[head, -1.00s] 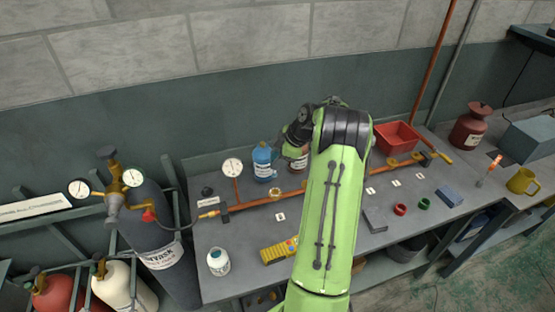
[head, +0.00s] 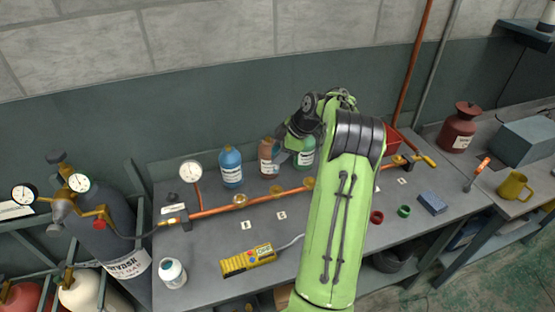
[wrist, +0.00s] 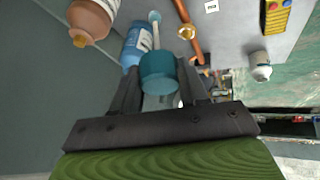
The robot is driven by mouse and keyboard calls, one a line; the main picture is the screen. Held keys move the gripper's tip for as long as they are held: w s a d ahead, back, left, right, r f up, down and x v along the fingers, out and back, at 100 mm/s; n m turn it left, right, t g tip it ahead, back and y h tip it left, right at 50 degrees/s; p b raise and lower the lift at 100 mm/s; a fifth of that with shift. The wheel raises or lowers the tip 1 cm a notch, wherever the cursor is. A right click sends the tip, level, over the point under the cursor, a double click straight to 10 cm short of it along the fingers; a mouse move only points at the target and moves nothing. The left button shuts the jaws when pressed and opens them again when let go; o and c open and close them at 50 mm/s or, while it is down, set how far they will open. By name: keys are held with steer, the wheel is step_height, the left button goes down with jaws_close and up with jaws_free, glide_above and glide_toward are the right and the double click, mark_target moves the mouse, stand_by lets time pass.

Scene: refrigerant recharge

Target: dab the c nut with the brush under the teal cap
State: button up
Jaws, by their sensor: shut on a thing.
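My gripper (wrist: 160,95) is shut on the teal cap (wrist: 158,72). A pale brush stem (wrist: 156,36) with a light tip extends from the cap, clear of its bottle. In the head view my gripper (head: 284,154) is above the back of the bench, by the bottles; the cap is not clear there. Brass nuts sit along the copper pipe (head: 212,211), among them one at the left (head: 240,199); one nut also shows in the wrist view (wrist: 186,32), apart from the brush. The label letters are too small to tell which is c.
A blue bottle (head: 231,167), a brown bottle (head: 268,157) and a teal-green bottle (head: 305,152) stand behind the pipe. A gauge (head: 190,172) rises at the pipe's left. A yellow meter (head: 248,260) and a white jar (head: 172,273) stand in front. My arm hides the pipe's middle.

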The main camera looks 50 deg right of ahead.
steer(key=shift+s+d, duration=0.15)
steer(key=shift+d, duration=0.1)
steer(key=shift+a+f+b, duration=0.3)
steer(key=shift+b, duration=0.05)
step_height(320, 180, down, 5)
steer(key=b, duration=0.4)
steer(key=shift+f+b, duration=0.7)
steer(key=shift+f, duration=0.1)
stand_by(1.5)
